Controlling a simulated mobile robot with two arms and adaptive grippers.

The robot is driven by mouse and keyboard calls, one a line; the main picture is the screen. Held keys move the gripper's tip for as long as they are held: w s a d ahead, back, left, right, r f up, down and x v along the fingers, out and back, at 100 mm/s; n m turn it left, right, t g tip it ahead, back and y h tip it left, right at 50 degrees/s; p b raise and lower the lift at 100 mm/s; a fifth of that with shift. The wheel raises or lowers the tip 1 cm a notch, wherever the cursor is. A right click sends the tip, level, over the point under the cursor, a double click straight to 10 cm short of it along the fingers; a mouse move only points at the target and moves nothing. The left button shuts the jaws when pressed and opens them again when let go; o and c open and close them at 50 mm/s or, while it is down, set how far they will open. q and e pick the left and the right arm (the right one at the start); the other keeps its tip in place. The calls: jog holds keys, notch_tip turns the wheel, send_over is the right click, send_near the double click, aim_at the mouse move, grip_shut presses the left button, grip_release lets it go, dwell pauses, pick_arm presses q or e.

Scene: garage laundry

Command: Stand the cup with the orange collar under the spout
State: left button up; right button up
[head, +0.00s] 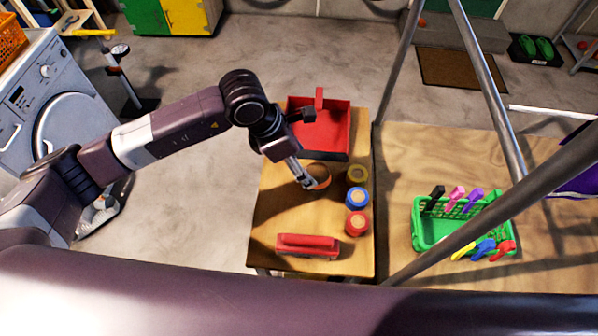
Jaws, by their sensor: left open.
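The cup with the orange collar (322,174) stands on the small wooden table (276,215), partly hidden by my left gripper (308,183). The gripper is open, with its fingers at the cup's left side; I cannot tell whether they touch it. A red tray-like unit (336,128) with an upright red post (319,98) stands at the table's far end. A dark block in front of it may be the spout or part of my wrist; I cannot tell. My right gripper is out of view.
Cups with yellow (357,175), blue (357,197) and red (356,222) collars stand in a column to the right. A red block-like object (307,245) lies near the front edge. A green basket (427,235) with coloured pegs sits on the right table. Metal poles cross the right side.

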aim_at(317, 175)
pick_arm(q)
jog(key=d+f+p, duration=0.2)
jog(key=f, duration=0.1)
jog(key=shift+w+d+f, duration=0.15)
jog(key=shift+d+f, duration=0.1)
jog(key=shift+d, duration=0.05)
jog(key=p+x, duration=0.1)
jog(key=x, duration=0.2)
jog(key=shift+f, duration=0.35)
jog(key=shift+w+f, duration=0.1)
jog(key=c, duration=1.1)
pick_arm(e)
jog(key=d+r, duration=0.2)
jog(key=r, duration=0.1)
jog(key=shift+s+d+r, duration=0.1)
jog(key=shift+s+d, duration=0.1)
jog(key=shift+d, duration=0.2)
pick_arm(q)
jog(key=shift+c, duration=0.2)
